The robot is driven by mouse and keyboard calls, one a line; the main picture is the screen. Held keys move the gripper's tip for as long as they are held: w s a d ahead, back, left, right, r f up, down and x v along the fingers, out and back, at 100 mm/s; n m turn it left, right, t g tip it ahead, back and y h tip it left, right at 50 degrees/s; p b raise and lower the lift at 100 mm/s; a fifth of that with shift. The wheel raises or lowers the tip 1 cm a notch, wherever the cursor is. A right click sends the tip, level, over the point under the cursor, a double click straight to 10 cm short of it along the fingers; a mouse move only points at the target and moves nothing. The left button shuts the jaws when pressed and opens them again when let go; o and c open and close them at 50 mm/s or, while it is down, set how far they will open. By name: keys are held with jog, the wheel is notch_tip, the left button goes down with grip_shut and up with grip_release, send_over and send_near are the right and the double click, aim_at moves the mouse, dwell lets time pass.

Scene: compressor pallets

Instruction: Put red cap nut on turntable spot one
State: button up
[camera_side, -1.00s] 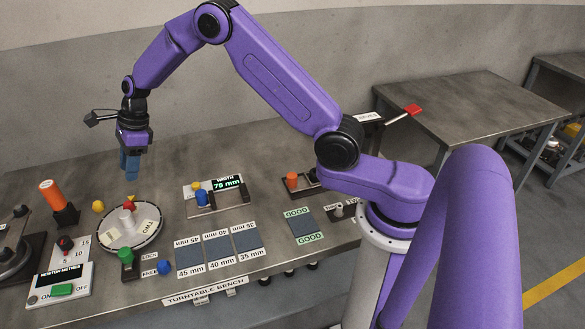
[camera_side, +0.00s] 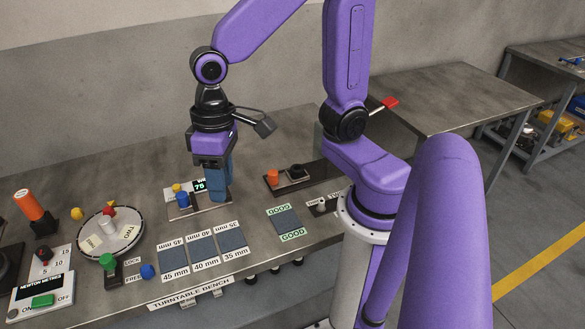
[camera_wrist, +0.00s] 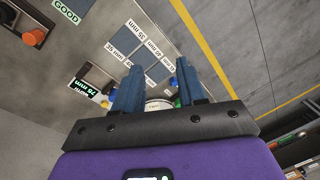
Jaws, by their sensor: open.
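The turntable (camera_side: 128,252) is a round white disc at the left of the bench in the side view, with a pale post at its centre. One label on it reads TWO; the other is too small to read. A small red piece (camera_side: 110,212), which looks like the red cap nut, shows at the turntable's far side, with a yellow bit by it. My gripper (camera_side: 217,193) points down over the width gauge, well to the right of the turntable. Its blue fingers (camera_wrist: 158,70) are apart in the wrist view, with nothing seen between them. A finger hides part of the gauge.
The width gauge (camera_side: 178,212) reads 75 or so and carries blue and yellow pieces. Sorting pads (camera_side: 203,249) lie in front. A board with an orange piece (camera_side: 273,177) stands to the right. A green knob (camera_side: 109,264) and blue ball (camera_side: 147,271) stand before the turntable.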

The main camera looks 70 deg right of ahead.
jog(key=s+d+n+h, duration=0.1)
jog(key=s+d+n, duration=0.6)
jog(key=s+n, duration=0.2)
jog(key=shift+s+d+f, duration=0.25)
jog(key=shift+s, duration=0.65)
